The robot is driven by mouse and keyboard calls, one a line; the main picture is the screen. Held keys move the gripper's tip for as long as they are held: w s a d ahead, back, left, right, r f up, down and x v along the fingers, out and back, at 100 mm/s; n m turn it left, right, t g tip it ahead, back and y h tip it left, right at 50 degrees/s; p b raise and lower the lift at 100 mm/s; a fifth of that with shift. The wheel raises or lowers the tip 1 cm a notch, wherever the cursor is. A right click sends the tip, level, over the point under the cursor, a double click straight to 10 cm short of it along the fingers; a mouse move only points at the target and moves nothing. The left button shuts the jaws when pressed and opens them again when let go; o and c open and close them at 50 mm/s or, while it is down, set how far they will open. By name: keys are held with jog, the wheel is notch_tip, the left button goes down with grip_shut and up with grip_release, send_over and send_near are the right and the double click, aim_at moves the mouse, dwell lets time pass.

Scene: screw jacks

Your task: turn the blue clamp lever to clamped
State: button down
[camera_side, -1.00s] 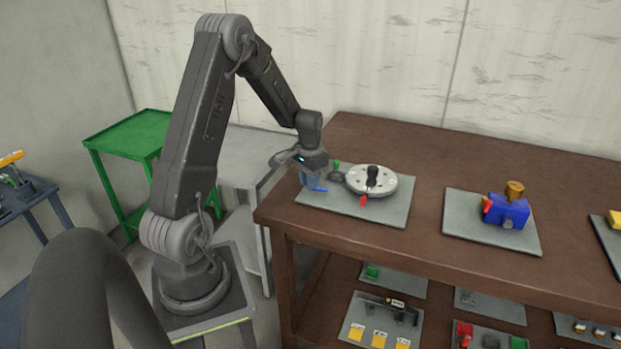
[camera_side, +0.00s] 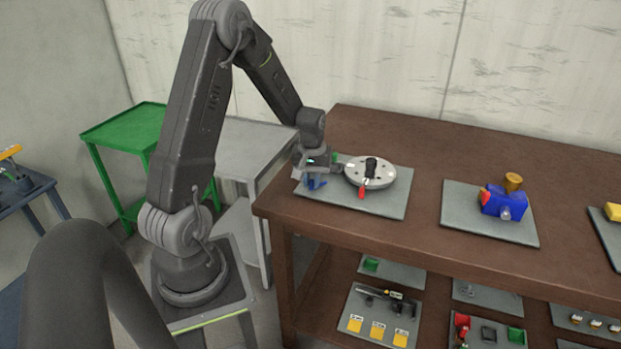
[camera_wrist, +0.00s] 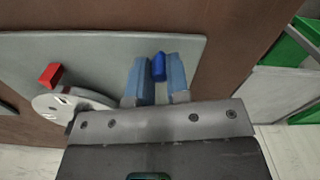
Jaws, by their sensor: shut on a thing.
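The blue clamp lever (camera_wrist: 158,66) shows in the wrist view as a short dark blue end between two lighter blue fingers. My gripper (camera_wrist: 158,82) is shut on it. In the side view my gripper (camera_side: 315,184) is low over the left end of a grey plate (camera_side: 385,206), left of a round light-grey disc (camera_side: 371,172). There the lever and the blue fingers are hard to tell apart. The lever's base is hidden by my gripper.
A blue block (camera_side: 503,204) stands on another plate to the right. Bare brown bench lies between the plates.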

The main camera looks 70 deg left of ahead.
aim_at(312, 180)
jog(key=shift+d, duration=0.1)
dwell(0.5)
jog(key=c, duration=1.1)
grip_release()
jog(key=shift+r, duration=0.15)
notch_tip(312, 180, up, 14)
jog(key=shift+f, duration=0.2)
jog(key=s+d+r+m+t+y, duration=0.1)
jog(key=d+r+m, duration=0.15)
jog(key=d, duration=0.35)
jog(key=s+d+r+m+t, duration=0.1)
jog(key=s+d+r+m, duration=0.1)
jog(key=d+r, duration=0.35)
jog(key=s+d+m+t+h, duration=0.1)
jog(key=s+d+m+t, duration=0.2)
jog(key=s+d+m, duration=0.4)
jog(key=s+d, duration=0.2)
jog(key=d, duration=0.4)
jog(key=shift+s+d+f+t, duration=0.15)
jog(key=shift+s+d+t, duration=0.15)
jog(key=shift+s, duration=0.05)
